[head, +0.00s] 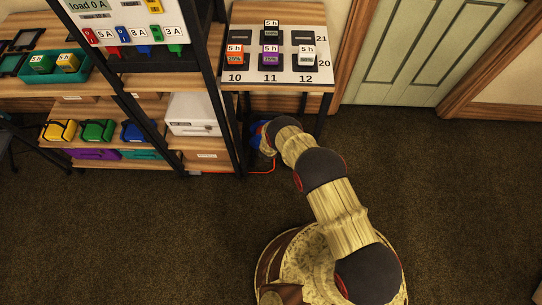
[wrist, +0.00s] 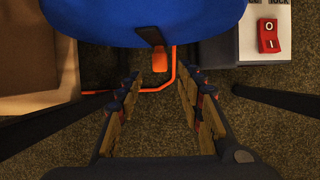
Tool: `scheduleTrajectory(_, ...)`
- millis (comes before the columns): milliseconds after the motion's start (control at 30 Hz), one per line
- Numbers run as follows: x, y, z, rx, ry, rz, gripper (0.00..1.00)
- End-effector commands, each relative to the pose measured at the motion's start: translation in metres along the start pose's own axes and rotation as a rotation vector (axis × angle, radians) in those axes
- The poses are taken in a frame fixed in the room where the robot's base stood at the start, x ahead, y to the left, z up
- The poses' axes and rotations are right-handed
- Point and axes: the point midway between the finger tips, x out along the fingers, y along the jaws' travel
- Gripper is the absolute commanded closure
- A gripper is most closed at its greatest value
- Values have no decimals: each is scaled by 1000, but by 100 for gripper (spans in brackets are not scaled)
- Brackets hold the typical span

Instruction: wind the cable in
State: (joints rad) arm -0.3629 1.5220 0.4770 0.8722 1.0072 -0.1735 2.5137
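A blue rounded body (wrist: 150,15), seemingly the cable reel, fills the top of the wrist view; a bit of blue also shows in the head view (head: 256,130) beyond my arm. An orange cable (wrist: 172,72) lies below it on the carpet, and in the head view the cable (head: 262,173) runs left to the shelf. A dark tab and an orange block (wrist: 160,60) show under the blue body; I cannot tell whether the block joins the cable. My gripper (wrist: 160,88) is open and empty, its fingers either side of the cable's line.
A pale box with a red rocker switch (wrist: 268,36) stands at the right in the wrist view. A shelf unit with a white box (head: 192,114) and a table with numbered places (head: 290,70) stand close to my arm. Carpet is clear at the right.

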Motion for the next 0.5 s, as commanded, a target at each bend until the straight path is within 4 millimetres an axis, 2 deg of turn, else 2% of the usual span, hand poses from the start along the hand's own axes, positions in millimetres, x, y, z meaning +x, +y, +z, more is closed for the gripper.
scheduleTrajectory(33,12,-1,-3,0,1,-1,63)
scheduleTrajectory(200,38,-1,-3,0,-1,-1,63)
scheduleTrajectory(500,59,-1,-1,-2,-2,-1,63)
